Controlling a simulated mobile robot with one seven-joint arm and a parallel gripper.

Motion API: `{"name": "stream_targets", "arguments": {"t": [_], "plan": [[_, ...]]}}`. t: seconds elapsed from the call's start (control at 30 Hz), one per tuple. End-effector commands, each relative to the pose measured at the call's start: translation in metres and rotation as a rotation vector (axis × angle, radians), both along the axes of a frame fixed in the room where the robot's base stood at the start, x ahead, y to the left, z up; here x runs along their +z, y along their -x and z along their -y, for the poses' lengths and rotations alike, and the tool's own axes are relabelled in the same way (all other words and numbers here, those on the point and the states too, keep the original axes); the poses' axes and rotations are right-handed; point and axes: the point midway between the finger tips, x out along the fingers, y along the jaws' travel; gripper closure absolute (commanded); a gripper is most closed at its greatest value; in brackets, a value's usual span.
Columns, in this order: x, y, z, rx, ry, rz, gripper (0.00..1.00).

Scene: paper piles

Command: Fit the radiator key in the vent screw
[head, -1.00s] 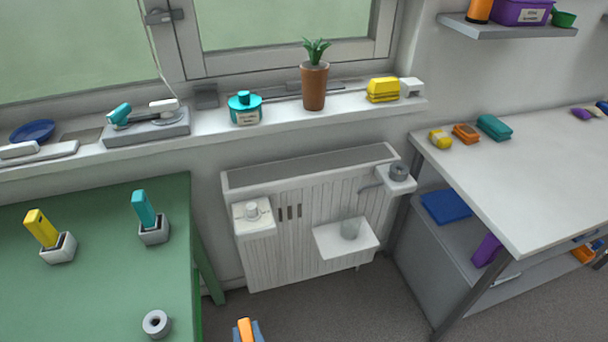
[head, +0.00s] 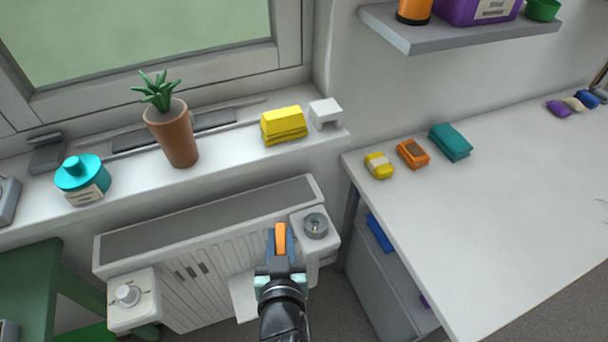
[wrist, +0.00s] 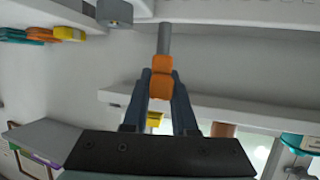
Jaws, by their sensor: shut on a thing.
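The radiator key shows its orange handle (head: 280,238) in the head view; in the wrist view its orange handle (wrist: 161,75) and straight grey shaft (wrist: 164,38) stick out past my fingers. My gripper (head: 280,256) is shut on the handle, in front of the radiator (head: 205,235). A round grey fitting (head: 315,225) with a dark centre, apparently the vent screw, sits on a white block at the radiator's right end. The key is left of it and looks apart from it. A grey cylinder (wrist: 114,12) beside the shaft in the wrist view looks like this fitting.
A white knob (head: 127,294) is at the radiator's left. The white worktop (head: 480,220) edge is close on the right.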

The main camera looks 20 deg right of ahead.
Motion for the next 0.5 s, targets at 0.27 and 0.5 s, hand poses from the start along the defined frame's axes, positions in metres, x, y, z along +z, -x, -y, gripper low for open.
{"name": "stream_targets", "arguments": {"t": [0.27,0.5], "plan": [[0.040,-0.049,0.076,-0.199,0.004,0.004,1.00],[0.045,-0.055,0.090,-0.234,0.007,0.002,1.00]]}}
